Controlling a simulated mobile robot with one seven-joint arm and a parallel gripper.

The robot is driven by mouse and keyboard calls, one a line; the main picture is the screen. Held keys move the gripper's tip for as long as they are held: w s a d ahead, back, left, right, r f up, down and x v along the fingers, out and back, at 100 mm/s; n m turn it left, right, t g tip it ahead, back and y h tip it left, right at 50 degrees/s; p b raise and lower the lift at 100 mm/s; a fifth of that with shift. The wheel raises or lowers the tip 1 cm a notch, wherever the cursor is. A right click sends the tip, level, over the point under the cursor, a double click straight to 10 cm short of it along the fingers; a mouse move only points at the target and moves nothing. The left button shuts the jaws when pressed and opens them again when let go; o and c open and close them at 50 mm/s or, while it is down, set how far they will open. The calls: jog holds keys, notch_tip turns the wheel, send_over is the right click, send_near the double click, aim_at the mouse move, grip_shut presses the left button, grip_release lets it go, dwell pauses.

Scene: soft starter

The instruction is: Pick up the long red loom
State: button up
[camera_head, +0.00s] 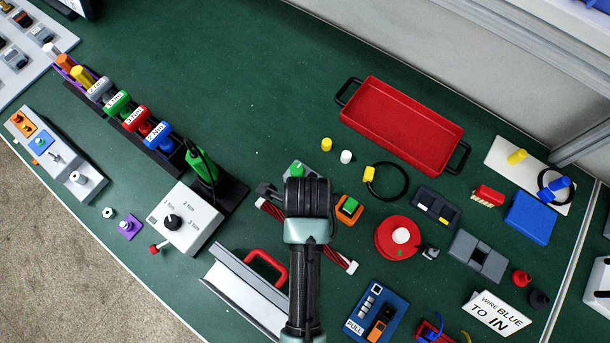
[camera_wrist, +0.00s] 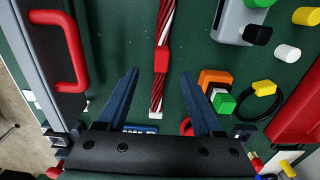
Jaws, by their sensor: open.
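The long red loom (camera_head: 338,261) is a twisted red and white cable bundle lying on the green bench. In the head view my arm crosses its middle, and both ends show on either side. In the wrist view the loom (camera_wrist: 158,92) runs nearly upright in the picture, with a red band partway along and a white end at the bottom. My gripper (camera_wrist: 159,73) is open, its two blue fingers on either side of the loom in the picture and apart from it. I cannot tell the height of the fingertips. In the head view my arm hides the gripper.
A grey panel with a red handle (camera_wrist: 65,50) lies left of the loom. A grey block with a black knob (camera_wrist: 258,35) and an orange-green block (camera_wrist: 218,90) lie to the right. A red tray (camera_head: 400,125) and a blue PULL box (camera_head: 377,312) are farther off.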

jog(key=shift+w+a+f+p, duration=0.1)
jog(key=shift+f+p, duration=0.15)
jog(key=shift+f, duration=1.35)
jog(key=shift+w+a+f+p, duration=0.1)
jog(key=shift+f+p, duration=0.1)
jog(key=shift+f, duration=1.35)
grip_shut()
